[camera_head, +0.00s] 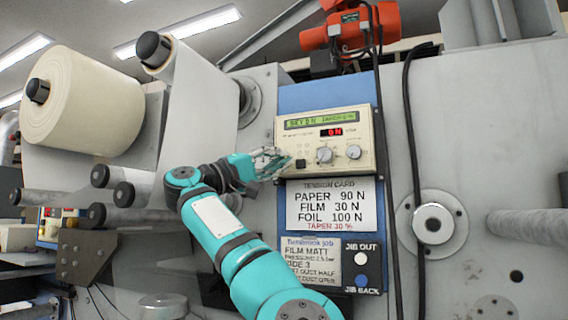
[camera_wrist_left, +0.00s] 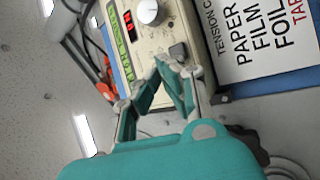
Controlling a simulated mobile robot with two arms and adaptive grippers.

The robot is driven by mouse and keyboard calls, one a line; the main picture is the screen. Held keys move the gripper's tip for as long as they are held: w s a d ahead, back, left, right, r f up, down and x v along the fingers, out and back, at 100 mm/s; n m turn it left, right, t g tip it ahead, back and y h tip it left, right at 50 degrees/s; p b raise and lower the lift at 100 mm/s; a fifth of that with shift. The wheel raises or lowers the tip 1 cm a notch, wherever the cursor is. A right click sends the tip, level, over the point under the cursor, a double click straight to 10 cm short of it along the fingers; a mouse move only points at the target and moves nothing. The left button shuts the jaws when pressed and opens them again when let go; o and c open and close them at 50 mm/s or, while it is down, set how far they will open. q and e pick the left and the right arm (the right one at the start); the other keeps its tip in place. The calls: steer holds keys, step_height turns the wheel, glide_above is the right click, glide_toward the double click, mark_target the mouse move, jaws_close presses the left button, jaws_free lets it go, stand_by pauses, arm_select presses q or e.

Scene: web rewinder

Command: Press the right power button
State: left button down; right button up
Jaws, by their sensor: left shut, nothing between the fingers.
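A cream tension controller (camera_head: 365,125) is mounted on the blue panel, with a green display, a red readout and two round knobs. A small dark square button (camera_head: 300,163) sits at its lower left; it also shows in the wrist view (camera_wrist_left: 178,51). I cannot read a power label on it. My left gripper (camera_head: 284,161) is shut and empty, its fingertips just left of this button. In the wrist view the left gripper's fingertips (camera_wrist_left: 172,69) meet in front of the controller face, close to the button. Whether they touch it I cannot tell. My right gripper is not in view.
A tension card (camera_head: 331,205) hangs below the controller. Lower down are a job note (camera_head: 312,262) and a jib plate with a white button (camera_head: 361,258) and a blue button (camera_head: 362,281). Black cables (camera_head: 409,150) run down on the right. Paper rolls (camera_head: 85,105) stand left.

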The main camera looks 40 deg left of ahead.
arm_select(q)
steer(key=shift+s+d+b, duration=0.3)
steer(key=shift+s+b, duration=0.3)
steer(key=shift+s, duration=0.3)
steer(key=shift+s+d+b, duration=0.3)
steer(key=shift+s+b, duration=0.35)
steer(key=shift+s, duration=0.25)
steer(key=shift+s+d+b, duration=0.3)
steer(key=shift+s+b, duration=0.3)
steer(key=shift+s, duration=0.3)
